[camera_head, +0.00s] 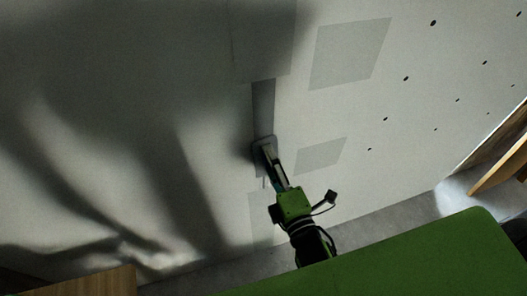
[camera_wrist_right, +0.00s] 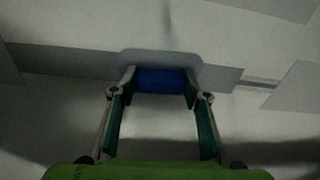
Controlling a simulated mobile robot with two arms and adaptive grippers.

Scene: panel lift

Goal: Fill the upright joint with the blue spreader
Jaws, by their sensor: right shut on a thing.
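My right gripper (camera_head: 264,152) is at the pale wall panel, over the upright joint (camera_head: 263,100), which shows as a darker grey vertical strip. In the right wrist view the gripper (camera_wrist_right: 162,82) is shut on the blue handle of the spreader (camera_wrist_right: 161,80). The spreader's grey plate (camera_wrist_right: 160,57) shows beyond the fingers and lies over the joint strip (camera_wrist_right: 75,62). Whether the plate touches the wall is hard to tell. In the right wrist view a narrow pale slot (camera_wrist_right: 262,82) shows in line with the strip, to the right of the spreader. My left gripper is not in view.
Grey square patches (camera_head: 349,52) and (camera_head: 320,156) mark the panel right of the joint. Rows of dark dots (camera_head: 406,78) run farther right. Wooden pieces (camera_head: 500,165) stand at the right edge, and a wooden box (camera_head: 90,283) is at bottom left. Shadows cover the left wall.

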